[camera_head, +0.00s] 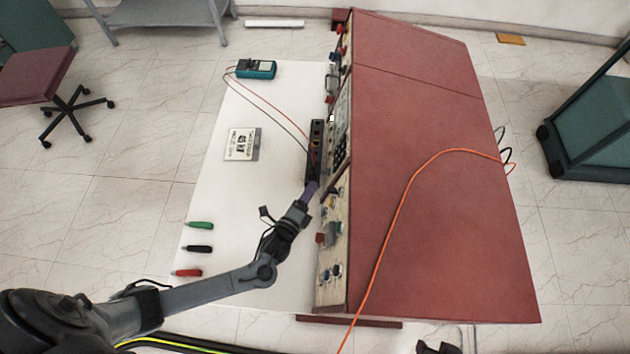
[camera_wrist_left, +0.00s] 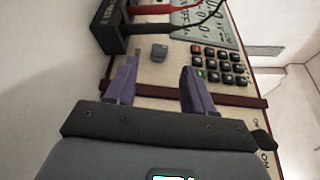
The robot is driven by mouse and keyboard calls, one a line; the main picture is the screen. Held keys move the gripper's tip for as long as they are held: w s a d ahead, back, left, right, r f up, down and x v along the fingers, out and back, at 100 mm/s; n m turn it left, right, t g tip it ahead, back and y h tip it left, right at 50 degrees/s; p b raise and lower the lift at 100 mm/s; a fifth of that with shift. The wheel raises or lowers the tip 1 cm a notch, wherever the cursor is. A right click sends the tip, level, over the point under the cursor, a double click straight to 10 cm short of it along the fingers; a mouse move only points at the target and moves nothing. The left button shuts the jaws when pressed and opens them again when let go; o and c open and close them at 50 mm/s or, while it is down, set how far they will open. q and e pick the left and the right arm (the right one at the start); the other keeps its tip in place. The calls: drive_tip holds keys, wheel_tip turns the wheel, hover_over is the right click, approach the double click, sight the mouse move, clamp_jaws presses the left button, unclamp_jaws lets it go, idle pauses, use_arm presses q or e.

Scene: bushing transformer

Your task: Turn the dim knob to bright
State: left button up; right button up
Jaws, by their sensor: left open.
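The control panel (camera_head: 330,215) is the upright pale face on the left side of a large red cabinet (camera_head: 430,190). My left gripper (camera_head: 311,187) is at this panel in the head view, below the black block. In the left wrist view, my left gripper (camera_wrist_left: 157,75) is open, with its two purple fingers apart. A small grey knob (camera_wrist_left: 159,52) shows on the panel between and just beyond the fingertips, with nothing gripping it. I cannot read a dim or bright label by it. In the head view, the knob is hidden.
A keypad (camera_wrist_left: 222,66) and a display (camera_wrist_left: 205,25) are on the panel beside the fingers. A black block (camera_wrist_left: 112,27) with red and black leads stands close. A multimeter (camera_head: 256,69) lies on the white tabletop (camera_head: 215,190). An orange cable (camera_head: 400,210) crosses the cabinet.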

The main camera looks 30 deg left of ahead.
use_arm(q)
drive_tip(key=shift+s+d+r, duration=0.1)
drive_tip(key=shift+s, duration=1.45)
